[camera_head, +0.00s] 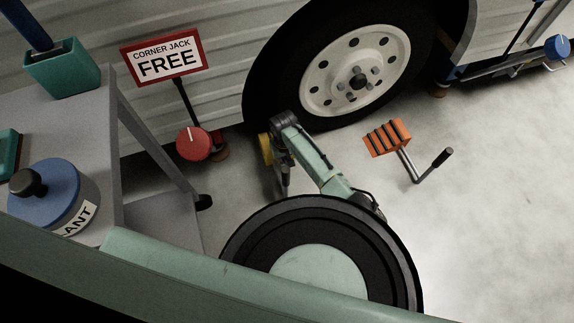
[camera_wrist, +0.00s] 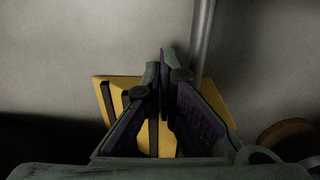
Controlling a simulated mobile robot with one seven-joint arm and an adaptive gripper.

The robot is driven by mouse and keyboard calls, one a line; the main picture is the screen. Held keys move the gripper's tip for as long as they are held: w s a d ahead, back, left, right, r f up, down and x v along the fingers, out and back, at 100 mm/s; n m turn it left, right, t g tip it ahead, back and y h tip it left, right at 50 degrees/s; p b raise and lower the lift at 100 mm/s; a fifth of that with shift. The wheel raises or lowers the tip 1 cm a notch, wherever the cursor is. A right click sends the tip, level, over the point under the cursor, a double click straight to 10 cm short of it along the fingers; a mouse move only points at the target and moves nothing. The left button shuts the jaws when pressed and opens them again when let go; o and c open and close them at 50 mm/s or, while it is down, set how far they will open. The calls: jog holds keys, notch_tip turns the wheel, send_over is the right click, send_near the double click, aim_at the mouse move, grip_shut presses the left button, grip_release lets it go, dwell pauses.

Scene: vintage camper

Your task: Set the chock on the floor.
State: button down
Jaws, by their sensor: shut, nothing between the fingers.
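A yellow wedge-shaped chock with dark stripes (camera_wrist: 222,103) shows in the wrist view, behind and around the fingers of my gripper (camera_wrist: 166,62). The fingers are shut, with nothing between them, and hide the chock's middle. Whether they touch it I cannot tell. In the head view my arm reaches to the foot of the tyre, and a small yellow patch (camera_head: 265,148) shows beside its end. My fingers are mostly hidden there. An orange block with dark stripes and a bent handle (camera_head: 387,138) lies apart on the floor (camera_head: 475,185), right of my arm.
The camper's tyre (camera_head: 275,85) stands just behind my arm's end. A corner jack with a red knob (camera_head: 194,143) and a "FREE" sign (camera_head: 165,58) stands to the left. A grey bench (camera_head: 75,115) holds a blue-lidded sealant can (camera_head: 50,190).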

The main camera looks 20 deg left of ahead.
jog(key=shift+w+a+p, duration=0.6)
jog(key=shift+w+p, duration=0.15)
jog(key=shift+p, duration=0.05)
jog(key=shift+a+f, duration=0.1)
jog(key=shift+f, duration=0.25)
jog(key=shift+f, duration=0.1)
jog(key=shift+p, duration=0.3)
